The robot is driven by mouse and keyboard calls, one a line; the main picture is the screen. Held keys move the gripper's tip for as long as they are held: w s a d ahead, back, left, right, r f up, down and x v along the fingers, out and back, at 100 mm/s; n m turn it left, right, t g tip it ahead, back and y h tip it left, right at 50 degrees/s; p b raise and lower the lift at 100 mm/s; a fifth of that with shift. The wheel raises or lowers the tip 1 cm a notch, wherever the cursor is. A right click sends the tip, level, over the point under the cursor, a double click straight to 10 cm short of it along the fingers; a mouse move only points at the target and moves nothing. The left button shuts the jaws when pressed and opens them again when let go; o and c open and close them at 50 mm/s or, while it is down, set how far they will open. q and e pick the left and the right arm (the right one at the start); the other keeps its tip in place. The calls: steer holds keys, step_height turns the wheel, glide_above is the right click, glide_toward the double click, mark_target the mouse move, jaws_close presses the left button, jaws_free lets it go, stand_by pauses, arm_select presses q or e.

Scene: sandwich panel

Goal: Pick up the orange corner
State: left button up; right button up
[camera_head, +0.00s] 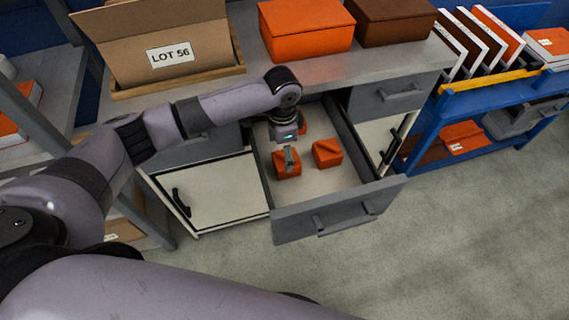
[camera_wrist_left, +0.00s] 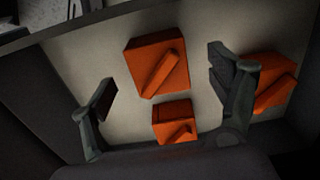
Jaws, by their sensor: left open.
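Three orange corners lie apart on the floor of the open drawer (camera_head: 328,222). In the head view one (camera_head: 283,168) is just below my left gripper (camera_head: 290,155), one (camera_head: 327,153) lies to its right, and one (camera_head: 302,122) is partly hidden behind the gripper. In the left wrist view my left gripper (camera_wrist_left: 160,82) is open and empty. A large corner (camera_wrist_left: 143,56) and a smaller-looking one (camera_wrist_left: 170,109) show between its fingers. Another corner (camera_wrist_left: 282,72) is beyond the right finger, which partly covers it. My right gripper is not in view.
Above is a grey counter (camera_head: 378,66) with a LOT 56 cardboard box (camera_head: 195,30), an orange box (camera_head: 309,42) and a brown box (camera_head: 392,22). A blue shelf (camera_head: 490,92) stands at right. The floor in front is clear.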

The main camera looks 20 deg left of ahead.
mark_target(284, 160)
arm_select(q)
steer(key=f, duration=0.5)
steer(key=shift+d+f, duration=0.15)
steer(key=shift+d, duration=0.05)
steer(key=c, duration=1.3)
steer(key=shift+o, duration=0.2)
steer(key=shift+r, duration=0.2)
